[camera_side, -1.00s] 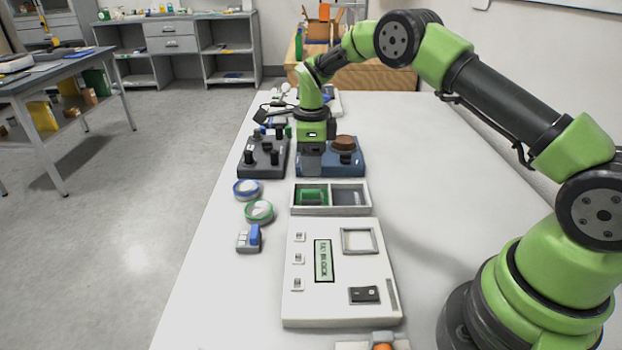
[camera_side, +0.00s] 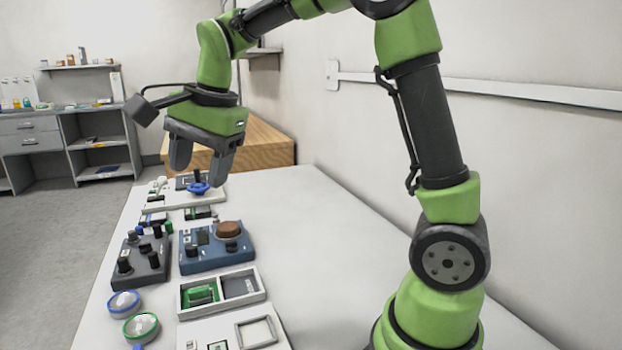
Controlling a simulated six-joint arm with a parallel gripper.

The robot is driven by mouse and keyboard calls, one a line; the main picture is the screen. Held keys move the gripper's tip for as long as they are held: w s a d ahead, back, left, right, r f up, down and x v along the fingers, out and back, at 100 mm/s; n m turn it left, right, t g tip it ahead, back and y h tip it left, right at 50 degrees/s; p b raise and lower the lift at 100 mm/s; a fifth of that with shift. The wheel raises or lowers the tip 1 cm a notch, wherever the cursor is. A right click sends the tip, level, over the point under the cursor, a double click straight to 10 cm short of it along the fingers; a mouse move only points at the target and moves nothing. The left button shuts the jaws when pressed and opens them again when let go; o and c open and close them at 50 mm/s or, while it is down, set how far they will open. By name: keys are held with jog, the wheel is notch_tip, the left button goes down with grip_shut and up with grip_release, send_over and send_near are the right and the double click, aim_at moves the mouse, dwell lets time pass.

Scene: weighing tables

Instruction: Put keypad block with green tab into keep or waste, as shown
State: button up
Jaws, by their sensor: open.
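My gripper (camera_side: 201,170) is open, pointing down with nothing between its fingers, raised above the far part of the table. A small dark block with a green edge (camera_side: 198,212) lies behind the blue box; it may be the keypad block with the green tab, but it is too small to tell. A two-compartment tray (camera_side: 222,308) stands nearer. Its left compartment (camera_side: 200,294) is green with a green shape in it that I cannot identify; its right one (camera_side: 240,286) is grey. I cannot read any keep or waste marking.
A blue box (camera_side: 205,258) with a brown round top part and a dark box (camera_side: 140,262) with black knobs stand behind the tray. A blue-rimmed dish (camera_side: 124,303) and a green-rimmed dish (camera_side: 141,327) are at left. A white panel (camera_side: 238,335) is in front. The table's right side is clear.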

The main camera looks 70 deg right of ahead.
jog(key=s+a+n+t, duration=0.1)
jog(key=s+n+t, duration=0.1)
jog(key=s+n, duration=0.4)
jog(key=s+a+r+n+t+y, duration=0.1)
jog(key=s+n, duration=0.5)
jog(key=s, duration=0.6)
jog(key=shift+s+a+r+n+t, duration=0.25)
jog(key=shift+s+a+n+t, duration=0.2)
jog(key=shift+a, duration=0.25)
